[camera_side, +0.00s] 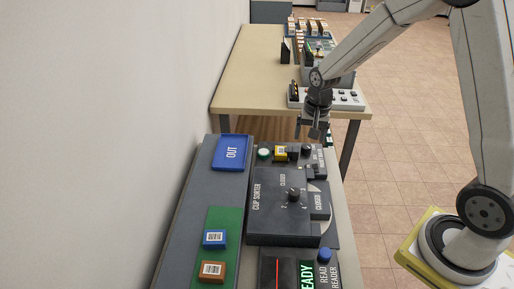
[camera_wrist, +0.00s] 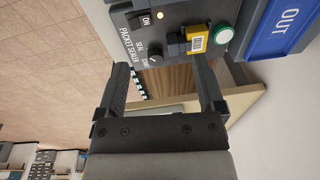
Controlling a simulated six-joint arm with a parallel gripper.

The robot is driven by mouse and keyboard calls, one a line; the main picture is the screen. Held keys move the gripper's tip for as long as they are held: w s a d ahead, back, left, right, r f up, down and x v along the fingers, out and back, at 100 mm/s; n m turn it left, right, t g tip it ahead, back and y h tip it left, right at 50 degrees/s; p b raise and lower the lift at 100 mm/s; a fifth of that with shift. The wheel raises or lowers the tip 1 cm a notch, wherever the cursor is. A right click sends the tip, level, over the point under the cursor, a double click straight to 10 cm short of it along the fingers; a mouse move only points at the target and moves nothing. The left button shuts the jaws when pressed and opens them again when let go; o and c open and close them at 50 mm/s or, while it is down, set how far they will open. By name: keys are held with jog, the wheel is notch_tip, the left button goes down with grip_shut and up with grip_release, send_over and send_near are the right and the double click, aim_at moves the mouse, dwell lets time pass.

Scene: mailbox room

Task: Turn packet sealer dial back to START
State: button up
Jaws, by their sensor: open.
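The packet sealer (camera_wrist: 182,18) is a dark grey panel at the top of the wrist view, with its lettering turned sideways. Its dial (camera_wrist: 156,49) is a black round knob beside SEAL and START markings. Which mark its pointer meets is too small to tell. The sealer also shows past the clip sorter in the side view, with the dial (camera_side: 306,150) small there. My gripper (camera_wrist: 161,72) is open and empty, its two fingers spread on either side of the dial in the wrist view. In the side view my gripper (camera_side: 316,132) hangs above the sealer's far end, apart from it.
A yellow barcoded packet (camera_wrist: 196,38) sits on the sealer between the dial and a green button (camera_wrist: 224,34). An ON switch (camera_wrist: 146,19) is beside the dial. The blue OUT tray (camera_side: 231,153) and clip sorter (camera_side: 270,210) are close. A wooden table (camera_side: 245,70) stands beyond.

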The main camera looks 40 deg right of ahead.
aim_at(307, 146)
jog(key=w+d+f+m, duration=0.1)
jog(key=w+d+m, duration=0.1)
jog(key=d, duration=0.1)
jog(key=w+d+f+m, duration=0.2)
jog(key=w+d+f+m+g, duration=0.1)
jog(key=w+d+f+m, duration=0.1)
jog(key=d+m, duration=0.1)
jog(key=shift+w+d+f, duration=0.2)
jog(key=shift+w+d, duration=0.1)
jog(key=shift+w, duration=0.05)
jog(key=shift+w+d+f+m, duration=0.2)
jog(key=shift+d+f+m, duration=0.05)
jog(key=shift+d+m, duration=0.25)
jog(key=shift+f, duration=0.1)
jog(key=shift+a+f, duration=0.1)
jog(key=shift+f, duration=3.7)
grip_shut()
